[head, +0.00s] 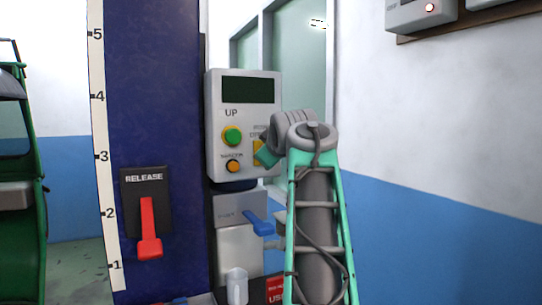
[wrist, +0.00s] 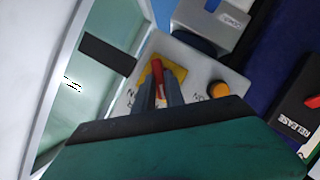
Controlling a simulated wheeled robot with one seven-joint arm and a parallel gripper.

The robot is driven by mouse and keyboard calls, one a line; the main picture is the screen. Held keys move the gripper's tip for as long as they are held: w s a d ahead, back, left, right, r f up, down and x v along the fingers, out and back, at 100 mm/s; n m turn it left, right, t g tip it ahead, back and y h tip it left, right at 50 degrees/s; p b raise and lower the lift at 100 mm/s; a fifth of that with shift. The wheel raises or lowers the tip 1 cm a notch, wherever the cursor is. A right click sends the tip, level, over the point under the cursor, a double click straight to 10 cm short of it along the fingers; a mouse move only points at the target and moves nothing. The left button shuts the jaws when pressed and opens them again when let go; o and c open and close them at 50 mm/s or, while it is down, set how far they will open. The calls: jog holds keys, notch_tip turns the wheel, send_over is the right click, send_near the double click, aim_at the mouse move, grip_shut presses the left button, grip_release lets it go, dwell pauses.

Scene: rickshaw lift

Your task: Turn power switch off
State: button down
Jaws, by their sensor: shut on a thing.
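The power switch shows in the wrist view as a red handle (wrist: 157,69) on a yellow plate (wrist: 178,75). My gripper (wrist: 161,86) has its two dark fingers shut on the red handle. In the head view, my gripper (head: 267,154) is at the right side of the grey control box (head: 214,130) and covers most of the switch. A strip of the yellow plate (head: 257,152) shows beside it; the red handle is hidden there.
The box has a dark display (head: 248,90), a green button (head: 232,136) and an orange button (head: 233,166). A red RELEASE lever (head: 148,225) is at left on the blue column (head: 150,90). A blue lever (head: 258,222) sits below the box.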

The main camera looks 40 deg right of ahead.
jog(key=c, duration=1.4)
grip_release()
jog(key=v, duration=0.7)
jog(key=shift+s+a, duration=0.25)
jog(key=shift+s, duration=0.05)
jog(key=shift+r, duration=0.15)
